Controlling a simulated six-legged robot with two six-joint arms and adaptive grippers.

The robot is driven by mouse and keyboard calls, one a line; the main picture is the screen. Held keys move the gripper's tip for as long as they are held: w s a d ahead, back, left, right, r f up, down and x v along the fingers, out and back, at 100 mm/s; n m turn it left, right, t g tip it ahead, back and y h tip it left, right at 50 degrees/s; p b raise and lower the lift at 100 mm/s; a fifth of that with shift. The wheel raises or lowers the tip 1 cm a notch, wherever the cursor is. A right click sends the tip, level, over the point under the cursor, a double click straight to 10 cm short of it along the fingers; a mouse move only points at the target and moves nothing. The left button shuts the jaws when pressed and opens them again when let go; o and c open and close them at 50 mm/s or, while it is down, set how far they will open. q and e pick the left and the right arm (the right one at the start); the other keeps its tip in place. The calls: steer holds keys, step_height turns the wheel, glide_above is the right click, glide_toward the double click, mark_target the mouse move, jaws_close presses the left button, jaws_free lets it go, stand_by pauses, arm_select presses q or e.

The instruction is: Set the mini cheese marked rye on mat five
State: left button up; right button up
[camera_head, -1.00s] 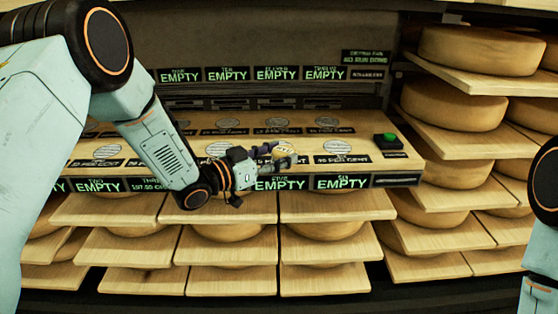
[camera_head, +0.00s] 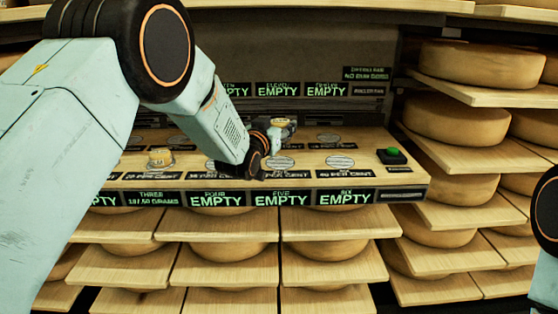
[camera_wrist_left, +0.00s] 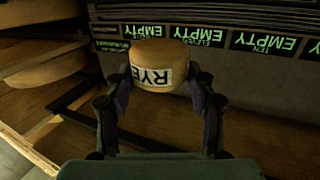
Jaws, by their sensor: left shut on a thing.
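The mini cheese (camera_wrist_left: 157,68) carries a white label reading RYE, upside down in the left wrist view. My left gripper (camera_wrist_left: 163,92) is shut on it, with a finger on each side. In the head view the cheese (camera_head: 280,122) is beyond my left forearm, over the back of the counter. Mat five (camera_head: 281,162) is a bare grey disc on the front row, above a display reading FIVE EMPTY (camera_head: 281,199). The held cheese appears above and behind it, apart from it. My right gripper is out of view.
Another small cheese (camera_head: 160,156) stands on the front-row mat above display three (camera_head: 152,198). Mat six (camera_head: 340,160) is bare. A green button (camera_head: 391,155) sits at the counter's right end. Large cheese wheels (camera_head: 455,118) fill shelves at right and below.

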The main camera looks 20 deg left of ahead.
mark_target(277, 166)
arm_select(q)
step_height(277, 166, down, 8)
steer(key=b, duration=0.3)
steer(key=shift+f, duration=0.2)
steer(key=o, duration=1.2)
steer(key=shift+f, duration=0.15)
steer(key=shift+r, duration=0.2)
steer(key=shift+s, duration=0.2)
steer(key=s+a+p, duration=0.1)
steer(key=s+p, duration=0.3)
steer(key=s, duration=0.7)
steer(key=shift+s+a+r, duration=0.15)
steer(key=shift+s+r, duration=0.1)
steer(key=shift+s, duration=0.05)
